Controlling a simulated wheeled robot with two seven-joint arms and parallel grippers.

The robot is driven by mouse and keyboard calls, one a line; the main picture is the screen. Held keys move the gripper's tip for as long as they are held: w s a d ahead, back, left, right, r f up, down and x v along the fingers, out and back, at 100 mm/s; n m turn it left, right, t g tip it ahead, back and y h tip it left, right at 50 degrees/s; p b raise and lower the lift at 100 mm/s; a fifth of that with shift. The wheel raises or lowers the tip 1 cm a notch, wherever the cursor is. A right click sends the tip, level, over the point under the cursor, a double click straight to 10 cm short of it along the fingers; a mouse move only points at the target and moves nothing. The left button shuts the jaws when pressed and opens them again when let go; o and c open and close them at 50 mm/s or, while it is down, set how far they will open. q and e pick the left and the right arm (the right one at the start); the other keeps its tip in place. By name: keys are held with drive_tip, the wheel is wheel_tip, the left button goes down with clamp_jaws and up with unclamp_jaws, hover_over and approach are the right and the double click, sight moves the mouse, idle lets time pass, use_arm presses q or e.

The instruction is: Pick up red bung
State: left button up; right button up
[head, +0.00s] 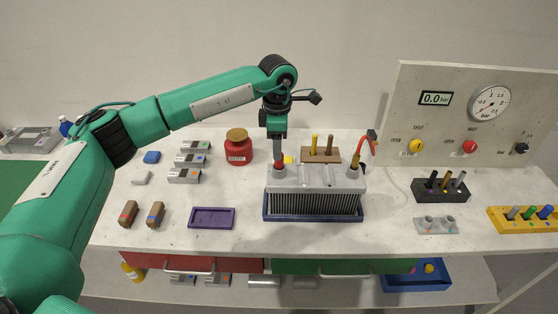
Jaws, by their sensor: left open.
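The red bung (279,167) sits at the left port of a grey finned cooler (318,178), just below my left gripper. Only a small part of it shows. My left gripper (278,158) points straight down over it, with its fingers at or around the bung. The jaws are open, seen nearly edge-on, and I cannot tell whether they touch it. The cooler stands upright in a dark blue tray (313,219). My right gripper is out of view.
A red hose (371,147) rises at the cooler's right port. A wooden block with pegs (320,156) stands behind, and a red jar (238,153) to the left. A purple tray (211,218) lies front left. A gauge panel (455,93) stands back right.

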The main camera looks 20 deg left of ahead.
sight(279, 163)
use_arm(q)
drive_tip(key=shift+d+f+p, duration=0.2)
drive_tip(key=shift+f+p, duration=0.5)
drive_tip(key=shift+f, duration=1.25)
clamp_jaws()
drive_tip(key=shift+r, duration=0.1)
